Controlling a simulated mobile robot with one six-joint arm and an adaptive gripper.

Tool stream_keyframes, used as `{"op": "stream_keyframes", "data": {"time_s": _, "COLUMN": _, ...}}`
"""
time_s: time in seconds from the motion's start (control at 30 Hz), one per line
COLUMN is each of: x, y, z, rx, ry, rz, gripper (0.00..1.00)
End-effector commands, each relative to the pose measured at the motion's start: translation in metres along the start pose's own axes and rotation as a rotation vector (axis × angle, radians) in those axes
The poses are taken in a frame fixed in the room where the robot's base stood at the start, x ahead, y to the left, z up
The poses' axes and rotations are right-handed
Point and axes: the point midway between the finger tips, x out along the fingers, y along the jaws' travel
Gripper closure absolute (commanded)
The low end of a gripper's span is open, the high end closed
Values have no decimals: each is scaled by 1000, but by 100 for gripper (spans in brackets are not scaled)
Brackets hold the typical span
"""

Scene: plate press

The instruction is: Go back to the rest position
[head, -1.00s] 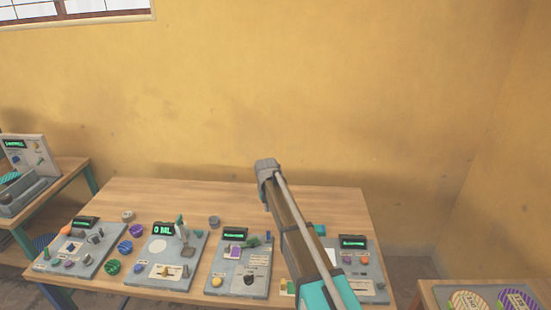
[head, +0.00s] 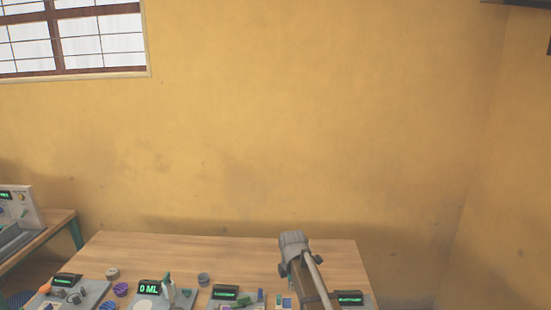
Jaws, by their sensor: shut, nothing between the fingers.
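My arm (head: 305,275) rises from the bottom edge, right of the middle, over the wooden table. Its upper end is a grey joint (head: 293,241) in front of the table's back part. No gripper fingers show in the head view, so I cannot see what my gripper is near.
The wooden table (head: 200,252) bears several grey device panels with green displays, including one reading 0 ML (head: 149,288). Loose discs lie between them. A second table (head: 55,222) with a device stands at the left. The yellow wall (head: 300,120) behind is bare, with a window (head: 70,40) upper left.

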Motion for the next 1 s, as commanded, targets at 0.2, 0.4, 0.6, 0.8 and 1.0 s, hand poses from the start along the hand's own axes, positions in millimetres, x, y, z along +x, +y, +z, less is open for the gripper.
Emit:
{"op": "stream_keyframes", "data": {"time_s": 0.2, "x": -2, "y": -44, "z": 15, "rx": 344, "ry": 2, "rz": -11, "gripper": 100}}
{"op": "stream_keyframes", "data": {"time_s": 0.4, "x": -3, "y": -80, "z": 27, "rx": 664, "ry": 0, "rz": -22, "gripper": 100}}
{"op": "stream_keyframes", "data": {"time_s": 0.6, "x": -5, "y": -116, "z": 37, "rx": 983, "ry": -4, "rz": -33, "gripper": 100}}
{"op": "stream_keyframes", "data": {"time_s": 0.8, "x": -7, "y": -153, "z": 44, "rx": 1302, "ry": -11, "rz": -43, "gripper": 100}}
{"op": "stream_keyframes", "data": {"time_s": 1.0, "x": -8, "y": -187, "z": 50, "rx": 1609, "ry": -21, "rz": -53, "gripper": 100}}
